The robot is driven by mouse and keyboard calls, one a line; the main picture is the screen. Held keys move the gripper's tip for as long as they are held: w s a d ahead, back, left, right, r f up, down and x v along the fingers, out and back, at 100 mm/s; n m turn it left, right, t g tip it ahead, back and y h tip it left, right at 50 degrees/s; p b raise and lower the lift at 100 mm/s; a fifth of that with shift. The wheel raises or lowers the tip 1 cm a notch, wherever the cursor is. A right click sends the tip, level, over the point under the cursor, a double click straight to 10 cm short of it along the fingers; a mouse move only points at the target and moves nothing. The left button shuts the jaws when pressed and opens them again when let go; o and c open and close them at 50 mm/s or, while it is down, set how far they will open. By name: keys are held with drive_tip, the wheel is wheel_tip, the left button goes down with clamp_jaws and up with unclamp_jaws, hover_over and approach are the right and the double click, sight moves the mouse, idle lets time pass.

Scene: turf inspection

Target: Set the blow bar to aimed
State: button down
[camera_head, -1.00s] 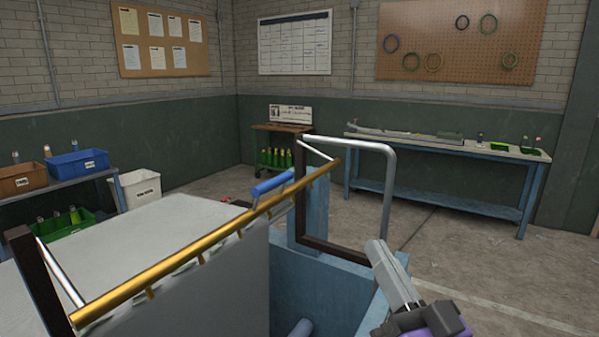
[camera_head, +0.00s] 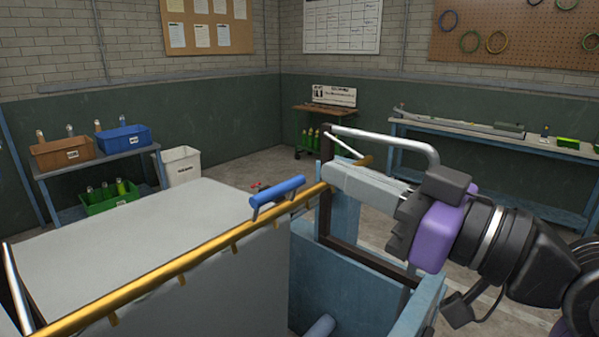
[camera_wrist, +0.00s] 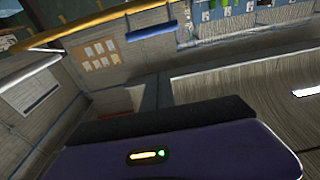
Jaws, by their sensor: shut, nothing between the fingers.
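The blow bar is a long golden pipe (camera_head: 150,282) with small nozzles along its underside and a blue handle (camera_head: 277,192) near its far end. It runs above the edge of a pale grey panel. My gripper (camera_head: 332,180) reaches in from the right with its fingers shut and empty. In the picture its tips overlap the far end of the bar, right of the blue handle; contact cannot be told. The wrist view shows the pipe (camera_wrist: 85,24) and handle (camera_wrist: 152,32) at the upper left; the fingertips are not clear there.
A bent grey tube frame (camera_head: 400,143) rises behind my gripper. A blue machine housing (camera_head: 345,290) lies below it. Shelves with bins (camera_head: 122,139) stand at the left, a white bin (camera_head: 182,166) beside them, and a blue workbench (camera_head: 480,145) at the back right.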

drive_tip(key=shift+f, duration=0.15)
drive_tip(key=r+p, duration=0.1)
drive_tip(key=p, duration=0.2)
hover_over(290, 182)
drive_tip(key=s, duration=0.2)
drive_tip(key=shift+s+f, duration=0.15)
drive_tip(key=shift+f, duration=0.85)
drive_tip(key=shift+s+f, duration=0.15)
drive_tip(key=shift+f, duration=0.8)
drive_tip(key=shift+d+f, duration=0.1)
